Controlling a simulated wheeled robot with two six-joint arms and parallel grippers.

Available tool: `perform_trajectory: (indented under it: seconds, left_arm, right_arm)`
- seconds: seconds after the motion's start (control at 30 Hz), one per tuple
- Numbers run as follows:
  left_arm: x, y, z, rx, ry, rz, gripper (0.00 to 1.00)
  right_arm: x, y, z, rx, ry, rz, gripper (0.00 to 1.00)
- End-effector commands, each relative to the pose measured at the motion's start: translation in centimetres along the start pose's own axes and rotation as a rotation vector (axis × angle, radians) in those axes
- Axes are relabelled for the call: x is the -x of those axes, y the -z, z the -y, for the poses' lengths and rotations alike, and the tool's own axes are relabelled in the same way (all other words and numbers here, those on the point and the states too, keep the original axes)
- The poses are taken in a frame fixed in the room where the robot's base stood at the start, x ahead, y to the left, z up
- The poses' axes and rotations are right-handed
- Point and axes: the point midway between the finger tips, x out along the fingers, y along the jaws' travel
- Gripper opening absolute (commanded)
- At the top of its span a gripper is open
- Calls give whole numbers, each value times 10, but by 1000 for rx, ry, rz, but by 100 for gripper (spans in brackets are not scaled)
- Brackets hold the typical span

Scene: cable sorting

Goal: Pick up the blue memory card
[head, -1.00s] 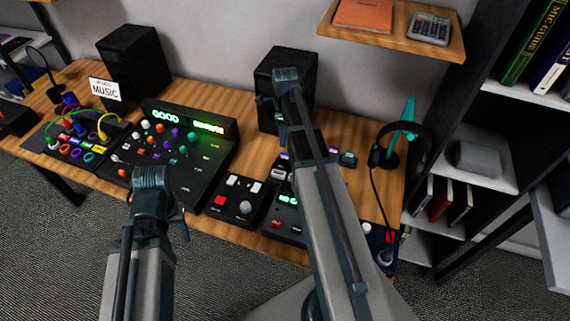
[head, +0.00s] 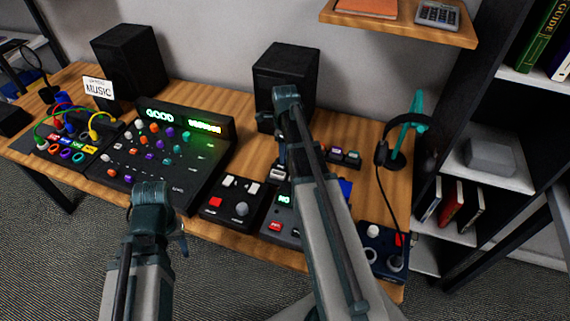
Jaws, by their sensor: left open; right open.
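A small bright blue piece (head: 346,187) shows just right of my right forearm on the table; it may be the blue memory card, but the arm hides part of it. My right gripper (head: 279,172) is open, pointing down over the small devices in the middle of the table, left of the blue piece. Its fingertips are small and partly covered by my arm. My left gripper (head: 183,244) is open, low in front of the table's front edge, mostly hidden behind my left arm and far from the blue piece.
A black mixer (head: 165,150), a black button box (head: 232,203) and a dark blue pedal (head: 380,250) stand along the table (head: 215,92). Two black speakers (head: 285,75) stand behind. A headphone stand (head: 411,115) is at the right, beside a dark shelf (head: 455,90).

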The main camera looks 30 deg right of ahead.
Motion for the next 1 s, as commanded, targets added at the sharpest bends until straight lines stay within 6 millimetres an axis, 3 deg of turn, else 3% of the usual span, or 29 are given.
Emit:
perform_trajectory:
  seconds: [0.27, 0.53, 1.0]
  left_arm:
    - [-3, 0, 0, 0, 0, 0, 54]
    - [-3, 0, 0, 0, 0, 0, 54]
    - [-2, 0, 0, 0, 0, 0, 54]
  right_arm:
    - [-3, 0, 0, 0, 0, 0, 48]
    - [-3, 0, 0, 0, 0, 0, 0]
    - [-2, 0, 0, 0, 0, 0, 0]
